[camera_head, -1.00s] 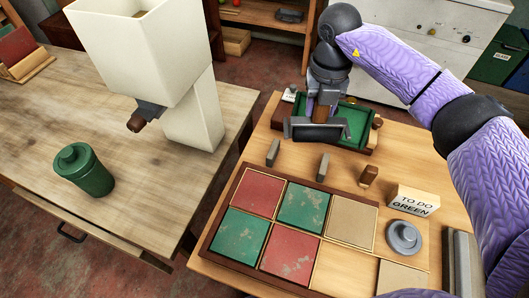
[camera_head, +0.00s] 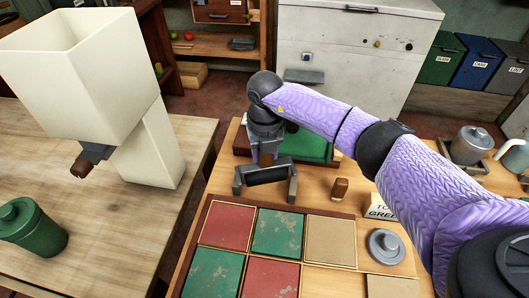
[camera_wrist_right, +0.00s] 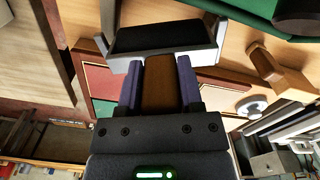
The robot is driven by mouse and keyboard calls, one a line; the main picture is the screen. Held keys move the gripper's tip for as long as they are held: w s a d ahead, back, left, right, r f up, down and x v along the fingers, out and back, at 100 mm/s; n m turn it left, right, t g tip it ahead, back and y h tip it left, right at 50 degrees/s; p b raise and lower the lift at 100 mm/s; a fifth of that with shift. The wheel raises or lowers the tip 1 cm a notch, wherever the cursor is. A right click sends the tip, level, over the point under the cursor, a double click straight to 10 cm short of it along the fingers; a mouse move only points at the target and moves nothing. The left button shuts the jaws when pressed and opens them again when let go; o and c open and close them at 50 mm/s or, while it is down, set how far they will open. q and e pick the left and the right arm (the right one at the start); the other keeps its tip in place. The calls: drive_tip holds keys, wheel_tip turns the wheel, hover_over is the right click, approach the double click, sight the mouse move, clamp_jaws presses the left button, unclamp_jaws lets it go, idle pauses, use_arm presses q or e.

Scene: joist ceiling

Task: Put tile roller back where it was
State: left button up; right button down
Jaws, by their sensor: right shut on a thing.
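The tile roller, with a dark roller head (camera_head: 266,174) and a brown handle (camera_wrist_right: 158,85), is in my right gripper (camera_head: 265,148). The gripper is shut on the handle, which shows upright between the fingers in the right wrist view. My left gripper is not in view.
A green tray (camera_head: 308,147) lies behind the roller. A wooden peg (camera_head: 340,188), a "TO DO GREEN" sign (camera_head: 381,207) and a grey round knob (camera_head: 386,246) stand to the right. A white hopper (camera_head: 140,150) and green canister (camera_head: 32,228) stand on the left table.

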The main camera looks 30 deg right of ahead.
use_arm(q)
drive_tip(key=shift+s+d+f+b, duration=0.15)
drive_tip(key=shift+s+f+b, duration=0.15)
drive_tip(key=shift+b, duration=0.05)
use_arm(e)
drive_tip(key=shift+f, duration=0.6)
drive_tip(key=shift+c, duration=1.2)
unclamp_jaws()
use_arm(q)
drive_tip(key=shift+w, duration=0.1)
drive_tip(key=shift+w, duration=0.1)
use_arm(e)
drive_tip(key=shift+r, duration=0.1)
wheel_tip(320, 180, up, 13)
drive_tip(key=p, duration=0.4)
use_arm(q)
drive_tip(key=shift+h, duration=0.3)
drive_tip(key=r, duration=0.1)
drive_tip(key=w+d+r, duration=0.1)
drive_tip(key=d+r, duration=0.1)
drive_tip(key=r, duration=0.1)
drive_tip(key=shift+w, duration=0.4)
